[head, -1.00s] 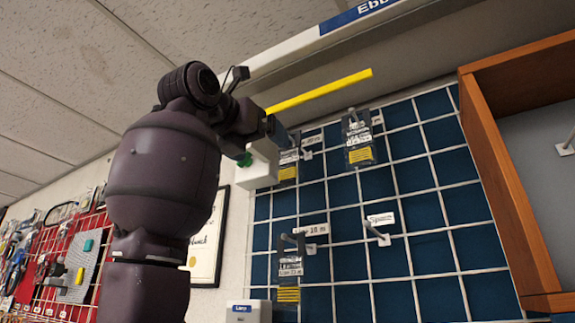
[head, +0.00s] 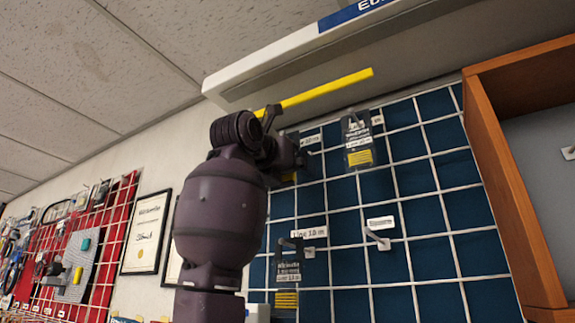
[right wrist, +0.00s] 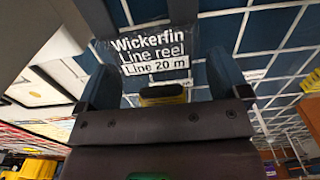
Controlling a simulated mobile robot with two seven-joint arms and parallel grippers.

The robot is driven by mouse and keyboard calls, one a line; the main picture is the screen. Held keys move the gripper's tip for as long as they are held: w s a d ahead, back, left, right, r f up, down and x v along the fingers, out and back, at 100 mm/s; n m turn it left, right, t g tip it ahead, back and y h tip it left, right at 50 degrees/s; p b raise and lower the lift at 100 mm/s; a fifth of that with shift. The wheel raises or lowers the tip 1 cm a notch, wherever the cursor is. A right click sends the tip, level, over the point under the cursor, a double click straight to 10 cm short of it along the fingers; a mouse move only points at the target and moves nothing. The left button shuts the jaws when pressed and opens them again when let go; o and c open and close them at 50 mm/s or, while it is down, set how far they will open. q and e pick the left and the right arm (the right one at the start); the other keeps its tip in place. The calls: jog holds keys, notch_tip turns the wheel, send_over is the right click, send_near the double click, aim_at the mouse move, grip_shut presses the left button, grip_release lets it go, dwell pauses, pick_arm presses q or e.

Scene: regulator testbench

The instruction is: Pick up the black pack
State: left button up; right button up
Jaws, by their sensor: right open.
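Black packs with white print and yellow stripes hang on a blue panel with a white wire grid. In the head view one pack (head: 358,140) hangs at the top and another (head: 288,270) lower left. A third, at the upper left, is mostly hidden behind my right gripper (head: 286,158). The right wrist view shows a pack (right wrist: 150,52) reading "Wickerfin Line reel Line 20 m" ahead of the open right gripper (right wrist: 160,88). Its lower part shows between the two blue fingers; I cannot tell whether they touch it. My left gripper is out of view.
A yellow bar (head: 325,88) runs above the grid (head: 430,225). An empty hook (head: 378,238) with a white label sticks out at the middle. A wooden cabinet frame (head: 500,180) stands at the right. A red tool panel (head: 105,235) is at far left.

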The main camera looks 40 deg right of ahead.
jog(key=shift+a, duration=0.1)
jog(key=shift+c, duration=0.2)
jog(key=c, duration=1.1)
jog(key=shift+r, duration=0.1)
